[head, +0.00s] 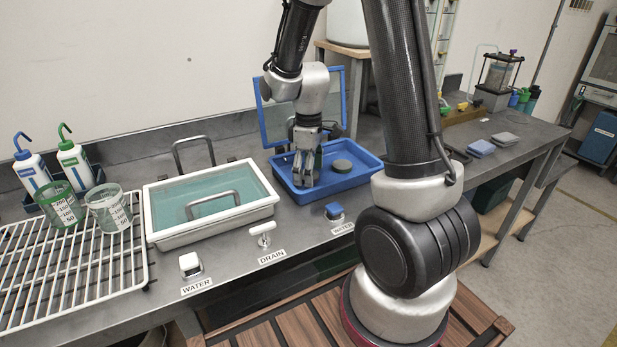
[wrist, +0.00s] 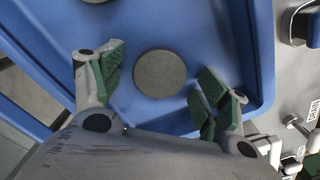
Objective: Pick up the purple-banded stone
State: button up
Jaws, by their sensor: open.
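In the wrist view a round, flat-topped grey stone (wrist: 160,72) lies on the floor of the blue tray (wrist: 215,35), between the spread fingers and apart from both. A thin reddish-purple edge seems to show at its rim, but its band is not clear. A second round stone (wrist: 95,1) is cut off by the top edge. My gripper (head: 305,172) is open and empty, pointing down into the blue tray (head: 363,181) in the head view. A dark grey-green stone (head: 341,166) sits just right of it there; the other stone is hidden behind the fingers.
A white-rimmed basin of green water (head: 160,233) with handles stands left of the tray. A blue-framed panel (head: 265,112) rises behind the tray. A blue knob (head: 334,211) and a white drain handle (head: 263,231) sit in front. Beakers (head: 109,209) stand on a white rack.

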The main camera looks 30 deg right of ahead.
jog(key=c, duration=1.1)
